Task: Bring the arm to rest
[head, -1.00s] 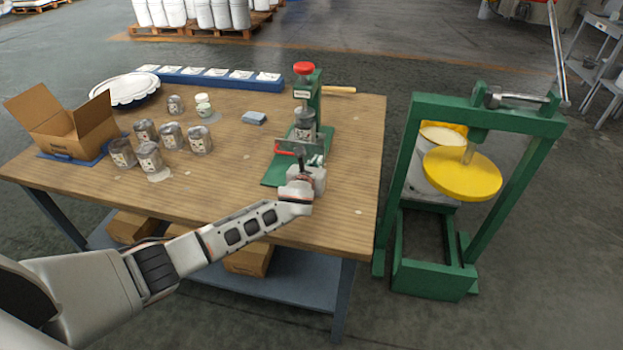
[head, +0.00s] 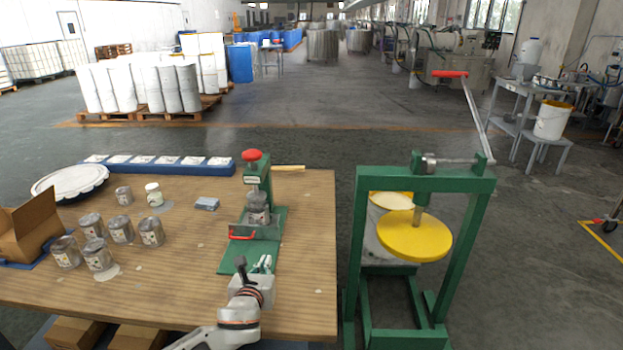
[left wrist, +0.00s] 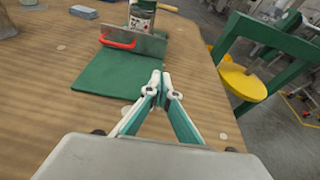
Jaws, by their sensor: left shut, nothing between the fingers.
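My left gripper (head: 262,264) is above the front part of the wooden table (head: 180,290), just in front of the green press base. In the left wrist view its two fingers (left wrist: 160,85) meet at the tips with nothing between them. The small green press (head: 263,190) has a red knob on top and a red-handled plate; it also shows in the left wrist view. A grey can (head: 258,208) stands in it. The gripper looks apart from the press. My right gripper is in neither view.
Several grey cans (head: 121,229) stand left on the table, with an open cardboard box (head: 28,225), a white lid (head: 70,183) and a blue strip (head: 158,165). A green frame press (head: 425,183) with a yellow disc (head: 414,238) stands right of the table.

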